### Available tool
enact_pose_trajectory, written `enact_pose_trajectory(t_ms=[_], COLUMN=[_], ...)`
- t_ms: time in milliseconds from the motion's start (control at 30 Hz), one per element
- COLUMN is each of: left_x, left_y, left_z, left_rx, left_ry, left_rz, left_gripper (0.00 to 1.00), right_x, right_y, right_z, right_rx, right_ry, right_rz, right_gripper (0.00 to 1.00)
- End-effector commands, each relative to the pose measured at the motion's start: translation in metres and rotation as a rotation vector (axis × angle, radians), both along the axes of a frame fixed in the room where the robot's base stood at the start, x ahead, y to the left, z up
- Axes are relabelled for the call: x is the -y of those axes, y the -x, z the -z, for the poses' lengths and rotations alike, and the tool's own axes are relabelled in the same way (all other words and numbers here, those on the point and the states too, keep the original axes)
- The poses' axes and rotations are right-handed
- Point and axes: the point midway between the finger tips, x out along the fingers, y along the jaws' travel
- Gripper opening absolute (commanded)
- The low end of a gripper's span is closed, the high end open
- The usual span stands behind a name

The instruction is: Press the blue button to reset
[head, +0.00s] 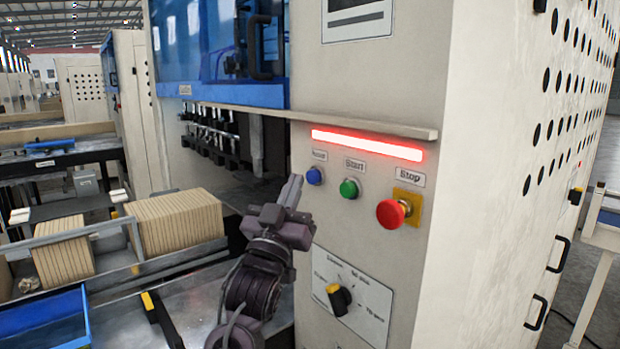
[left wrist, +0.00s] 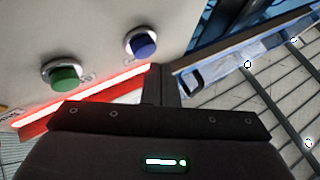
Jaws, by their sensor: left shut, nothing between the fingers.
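The blue button (head: 314,176) is on the cream machine panel, left of the green button (head: 348,188) and the red stop knob (head: 392,212). My left gripper (head: 294,190) is shut and empty, its fingertips just left of and slightly below the blue button in the head view. In the left wrist view the blue button (left wrist: 141,45) is near the top middle, with the green button (left wrist: 66,76) to its left. The shut fingers (left wrist: 161,84) show beside the blue button, and a gap appears between them. My right gripper is not in view.
A red light bar (head: 367,145) glows above the buttons, under a protruding ledge (head: 330,122). A rotary selector (head: 339,299) sits lower on the panel. Stacked brown boards (head: 176,222) and a blue bin (head: 46,322) are at the left.

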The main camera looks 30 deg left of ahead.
Motion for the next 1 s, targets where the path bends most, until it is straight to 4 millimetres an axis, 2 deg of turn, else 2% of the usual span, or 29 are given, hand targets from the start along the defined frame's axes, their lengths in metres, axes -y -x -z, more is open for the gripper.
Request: enact_pose_trajectory(t_ms=[1000], left_x=[0.0038], left_y=[-0.0090], left_z=[-0.0004], left_rx=[0.000], left_ry=[0.000], left_rz=[0.000], left_gripper=[0.00], right_x=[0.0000], right_y=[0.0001], right_z=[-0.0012], right_rx=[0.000], right_ry=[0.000], right_rz=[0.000], right_gripper=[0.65])
